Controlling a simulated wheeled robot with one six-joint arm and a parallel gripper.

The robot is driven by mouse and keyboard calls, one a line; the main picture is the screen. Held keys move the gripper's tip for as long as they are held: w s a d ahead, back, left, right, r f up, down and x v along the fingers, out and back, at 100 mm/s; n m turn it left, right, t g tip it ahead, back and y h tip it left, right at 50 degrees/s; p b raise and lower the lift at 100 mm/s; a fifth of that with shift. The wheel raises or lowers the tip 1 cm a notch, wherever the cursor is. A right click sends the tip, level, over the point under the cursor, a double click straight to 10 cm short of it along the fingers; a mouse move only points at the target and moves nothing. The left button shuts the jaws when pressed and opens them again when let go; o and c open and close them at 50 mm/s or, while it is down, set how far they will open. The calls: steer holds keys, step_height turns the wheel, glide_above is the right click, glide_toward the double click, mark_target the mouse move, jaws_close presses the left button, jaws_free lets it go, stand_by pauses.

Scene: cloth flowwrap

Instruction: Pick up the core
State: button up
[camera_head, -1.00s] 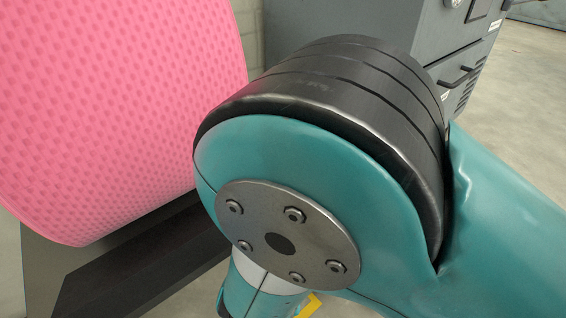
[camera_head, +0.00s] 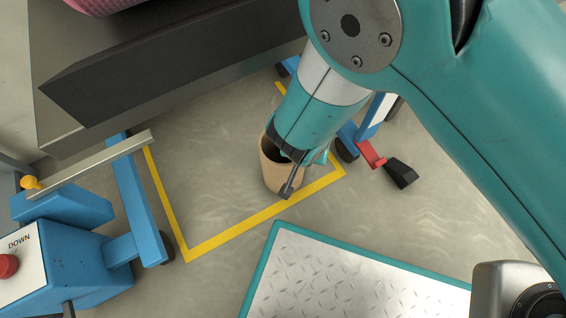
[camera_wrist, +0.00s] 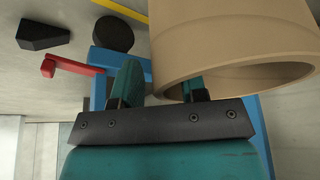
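The core, a tan hollow tube (camera_head: 281,176), stands upright on the floor below my arm in the head view. My gripper (camera_head: 288,167) is at its upper rim and partly covers its top opening. In the wrist view the core (camera_wrist: 235,30) fills the upper right, its open end facing the gripper. My gripper (camera_wrist: 160,90) has its two fingers apart. The left finger is outside the core's wall, and the right finger appears to reach into the opening. I cannot tell whether either finger touches the wall.
Yellow floor tape (camera_head: 235,236) surrounds the core's spot. A blue lifting stand (camera_head: 140,205) is at the left, with a control box (camera_head: 25,265). A dark beam (camera_head: 170,62) hangs above. A metal plate (camera_head: 340,285) lies in front, and a red-and-black pedal (camera_head: 385,168) at the right.

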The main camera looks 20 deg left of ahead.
steer(key=shift+r, duration=0.1)
jaws_close()
stand_by(1.3)
